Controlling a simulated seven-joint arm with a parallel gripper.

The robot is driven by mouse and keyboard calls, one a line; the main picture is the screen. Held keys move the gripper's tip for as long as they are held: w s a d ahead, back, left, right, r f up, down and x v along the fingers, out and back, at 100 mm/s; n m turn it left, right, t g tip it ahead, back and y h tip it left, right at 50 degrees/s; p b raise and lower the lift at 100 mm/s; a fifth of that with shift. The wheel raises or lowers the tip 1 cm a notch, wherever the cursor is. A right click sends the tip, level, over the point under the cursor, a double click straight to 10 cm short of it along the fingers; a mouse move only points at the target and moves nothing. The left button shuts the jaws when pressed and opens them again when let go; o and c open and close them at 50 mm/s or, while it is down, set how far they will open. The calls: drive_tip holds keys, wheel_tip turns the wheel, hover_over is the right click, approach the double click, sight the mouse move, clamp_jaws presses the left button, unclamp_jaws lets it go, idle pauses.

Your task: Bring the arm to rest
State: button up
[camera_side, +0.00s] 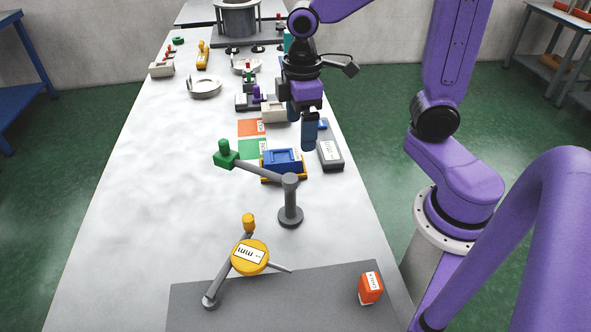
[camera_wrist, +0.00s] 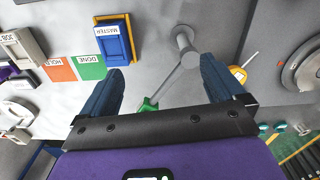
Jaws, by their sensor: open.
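My gripper (camera_side: 301,135) hangs above the right part of the long white table, fingers pointing down. It is open, and nothing is held between the fingers. In the wrist view my gripper (camera_wrist: 162,65) shows two dark blue fingers spread apart. A blue block (camera_side: 283,160) in a yellow holder lies below and in front of it; in the wrist view the blue block (camera_wrist: 115,42) reads MASTER. A grey post with a jointed arm (camera_side: 290,205) carries a green block (camera_side: 226,155) at its end. That green block (camera_wrist: 149,105) shows between my fingers, lower down.
An orange mat (camera_side: 252,127) and a green mat (camera_side: 250,150) lie beside the blue block. A grey labelled box (camera_side: 330,153) is at the right edge. A yellow dial on a stand (camera_side: 250,257) and an orange box (camera_side: 370,288) are nearer the camera.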

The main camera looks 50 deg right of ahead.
drive_tip(key=s+f+n, duration=0.1)
drive_tip(key=s+n, duration=0.1)
drive_tip(key=s, duration=1.4)
drive_tip(key=shift+s+d, duration=0.2)
